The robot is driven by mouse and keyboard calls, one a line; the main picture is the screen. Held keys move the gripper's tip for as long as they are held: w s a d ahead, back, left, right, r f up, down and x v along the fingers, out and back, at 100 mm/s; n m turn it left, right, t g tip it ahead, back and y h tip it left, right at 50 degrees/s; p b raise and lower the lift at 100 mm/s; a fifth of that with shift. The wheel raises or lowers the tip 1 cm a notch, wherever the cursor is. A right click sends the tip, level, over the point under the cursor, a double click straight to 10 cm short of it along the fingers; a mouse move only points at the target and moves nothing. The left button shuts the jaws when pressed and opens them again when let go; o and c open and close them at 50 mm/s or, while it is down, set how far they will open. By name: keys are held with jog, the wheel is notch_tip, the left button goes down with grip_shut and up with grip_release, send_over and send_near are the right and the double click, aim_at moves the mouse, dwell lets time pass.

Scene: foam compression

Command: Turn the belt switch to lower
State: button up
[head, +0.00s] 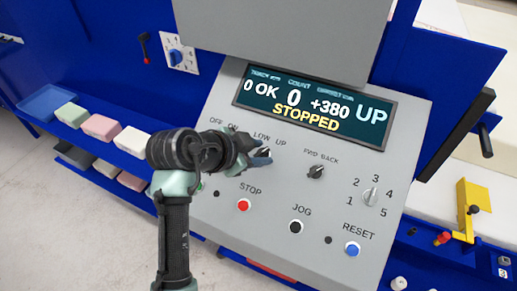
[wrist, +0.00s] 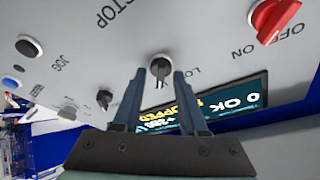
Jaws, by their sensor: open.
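The belt switch is a small dark knob on the grey sloped panel under the LOW and UP labels. In the wrist view the knob (wrist: 160,69) sits between my fingertips, with a gap visible at the sides. My gripper (wrist: 160,74) is open and its fingers reach toward the panel. In the head view my gripper (head: 262,157) is over the LOW/UP knob and hides most of it. The display (head: 313,107) reads UP at its right end and STOPPED below.
Near the switch are the FWD/BACK knob (head: 316,171), the red STOP button (head: 243,205), the black JOG button (head: 296,227), the blue RESET button (head: 352,249) and the numbered dial (head: 371,197). The red OFF/ON knob (wrist: 275,20) shows in the wrist view. Foam blocks (head: 101,127) lie on a blue shelf at left.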

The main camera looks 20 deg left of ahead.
grip_shut()
jog(key=shift+n, duration=0.4)
jog(key=n+y+p, duration=0.1)
jog(key=n, duration=0.1)
jog(key=shift+d+n+t, duration=0.15)
jog(key=shift+n+t, duration=0.25)
jog(key=n+y+p, duration=0.1)
jog(key=n, duration=0.1)
jog(key=n+p, duration=0.2)
jog(key=n, duration=0.1)
jog(key=shift+r+y, duration=0.15)
jog(key=shift+y, duration=0.25)
jog(key=n+y+p, duration=0.1)
jog(key=n+p, duration=0.1)
jog(key=n, duration=0.2)
jog(key=shift+d+r+p, duration=0.1)
jog(key=shift+p, duration=0.25)
jog(key=shift+n+y+p, duration=1)
jog(key=shift+n+p, duration=0.45)
jog(key=shift+n, duration=0.95)
jog(key=shift+g, duration=0.3)
